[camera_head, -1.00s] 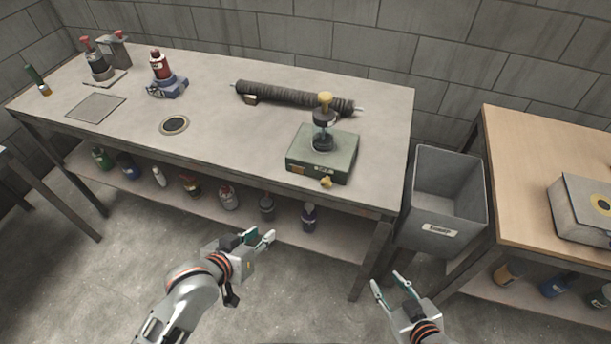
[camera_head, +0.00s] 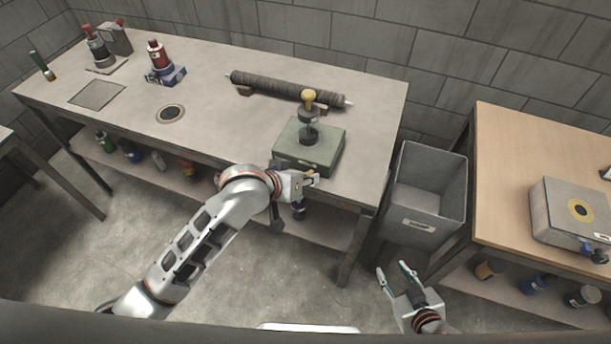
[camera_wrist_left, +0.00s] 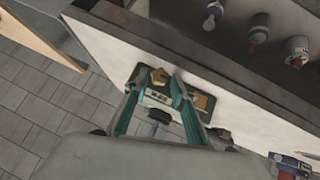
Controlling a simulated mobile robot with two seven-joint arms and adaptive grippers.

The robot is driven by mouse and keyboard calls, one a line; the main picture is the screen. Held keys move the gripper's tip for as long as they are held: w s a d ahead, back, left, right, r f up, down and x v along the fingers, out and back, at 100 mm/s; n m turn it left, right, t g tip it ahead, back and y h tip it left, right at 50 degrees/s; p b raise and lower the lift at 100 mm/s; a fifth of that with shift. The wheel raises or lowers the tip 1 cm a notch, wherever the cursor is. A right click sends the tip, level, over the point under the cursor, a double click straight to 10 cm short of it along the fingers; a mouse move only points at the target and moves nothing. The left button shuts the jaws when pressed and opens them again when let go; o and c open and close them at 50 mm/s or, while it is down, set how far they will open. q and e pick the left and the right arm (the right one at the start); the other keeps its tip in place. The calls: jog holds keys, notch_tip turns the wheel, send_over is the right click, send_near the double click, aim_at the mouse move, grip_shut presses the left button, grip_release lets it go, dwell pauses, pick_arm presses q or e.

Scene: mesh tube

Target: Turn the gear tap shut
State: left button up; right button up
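The green box (camera_head: 325,157) stands near the front right edge of the workbench, with a dark post and a yellow knob (camera_head: 309,95) on top. In the left wrist view, the yellow gear tap (camera_wrist_left: 158,76) is on the box's front. My left gripper (camera_head: 312,179) is at the front of the box and covers the tap in the head view. In the left wrist view, the fingers of my left gripper (camera_wrist_left: 157,76) are apart, with the tap between their tips; contact cannot be told. My right gripper (camera_head: 393,271) is open and empty, low in front of the grey bin.
A dark mesh tube (camera_head: 285,88) lies behind the box. A grey bin (camera_head: 425,221) stands right of the workbench (camera_head: 225,110). A wooden table (camera_head: 510,145) with a grey case (camera_head: 570,214) is farther right. Several bottles stand on the lower shelf.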

pick_arm(q)
jog(key=shift+w+d+f, duration=0.2)
jog(key=shift+w+f, duration=0.1)
pick_arm(e)
jog(key=shift+d, duration=0.15)
jog(key=shift+d, duration=0.15)
pick_arm(q)
grip_shut()
pick_arm(e)
jog(key=shift+d, duration=0.2)
pick_arm(q)
jog(key=shift+d, duration=0.1)
jog(key=shift+s+d+m+t+y, duration=0.1)
jog(key=shift+m+t+y, duration=0.25)
jog(key=shift+y, duration=0.5)
jog(key=shift+d+m+t+y, duration=0.15)
jog(key=shift+m+y, duration=0.4)
jog(key=shift+y, duration=0.3)
pick_arm(e)
jog(key=shift+a, duration=0.35)
pick_arm(q)
jog(key=shift+a, duration=0.1)
